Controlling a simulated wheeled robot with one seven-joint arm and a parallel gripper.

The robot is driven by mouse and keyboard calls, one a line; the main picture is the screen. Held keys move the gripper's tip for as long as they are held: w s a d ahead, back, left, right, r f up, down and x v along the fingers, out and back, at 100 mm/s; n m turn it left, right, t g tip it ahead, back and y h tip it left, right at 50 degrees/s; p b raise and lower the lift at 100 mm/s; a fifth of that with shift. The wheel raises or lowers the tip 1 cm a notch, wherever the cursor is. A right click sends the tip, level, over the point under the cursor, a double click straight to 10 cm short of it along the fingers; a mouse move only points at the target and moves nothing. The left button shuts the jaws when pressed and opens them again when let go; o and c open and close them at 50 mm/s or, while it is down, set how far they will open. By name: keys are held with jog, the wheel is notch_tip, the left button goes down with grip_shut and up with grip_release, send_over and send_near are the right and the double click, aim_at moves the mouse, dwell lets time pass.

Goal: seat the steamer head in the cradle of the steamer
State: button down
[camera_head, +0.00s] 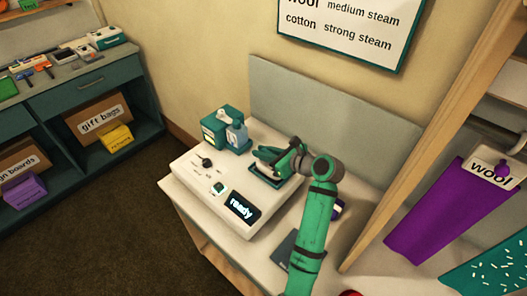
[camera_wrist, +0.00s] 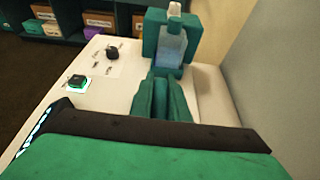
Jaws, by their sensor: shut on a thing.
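The steamer (camera_head: 222,190) is a cream box on the table with a lit "ready" display. A dark cradle (camera_head: 268,182) sits at its right back, partly covered by my gripper. My gripper (camera_head: 268,156) is low over the cradle, shut on the steamer head. The head is mostly hidden by the gripper, and its green colour blends with my fingers. In the wrist view my green fingers (camera_wrist: 163,97) point toward the water tank. I cannot tell whether the head touches the cradle or is fully down in it.
A green holder with a clear water tank (camera_head: 236,134) stands at the steamer's back left, close to my fingertips. A black knob (camera_head: 206,162) and a green-topped button (camera_head: 218,188) are on the steamer top. A grey panel (camera_head: 320,115) rises behind. A wooden post stands right.

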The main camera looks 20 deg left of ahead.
jog(key=shift+s+a, duration=0.15)
jog(key=shift+s, duration=0.05)
jog(key=shift+f, duration=0.4)
jog(key=shift+w+f, duration=0.15)
jog(key=shift+w, duration=0.15)
jog(key=c, duration=1.6)
grip_release()
jog(key=shift+d, duration=0.45)
jog(key=shift+s+a, duration=0.2)
jog(key=shift+a, duration=0.2)
jog(key=shift+v, duration=3.75)
